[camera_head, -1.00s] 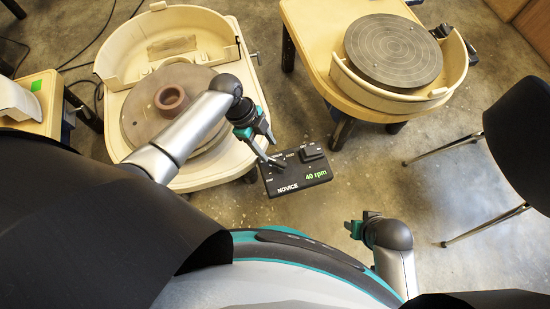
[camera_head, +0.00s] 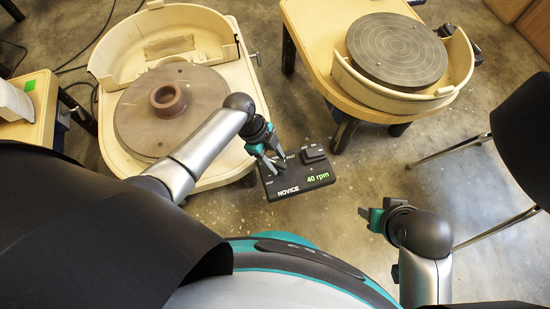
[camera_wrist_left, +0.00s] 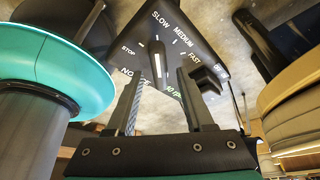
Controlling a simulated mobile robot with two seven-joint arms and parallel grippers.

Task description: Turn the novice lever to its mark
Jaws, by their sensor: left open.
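The dark control box marked NOVICE (camera_head: 300,182) shows a green 40 rpm reading and hangs in front of the left pottery wheel. In the left wrist view the box (camera_wrist_left: 205,50) bears the words STOP, SLOW, MEDIUM and FAST around a slim lever with a white line (camera_wrist_left: 157,64). My left gripper (camera_head: 271,166) is open over the left part of the box. In the wrist view its fingers (camera_wrist_left: 161,72) stand on either side of the lever, with gaps visible. Whether they touch it I cannot tell. My right gripper (camera_head: 370,214) is away from the box, at lower right.
The left wheel (camera_head: 140,120) carries a brown clay ring (camera_head: 167,98). A second wheel (camera_head: 397,50) stands at the upper right. A black chair (camera_head: 522,140) is at the right edge. Bare floor lies between the box and the chair.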

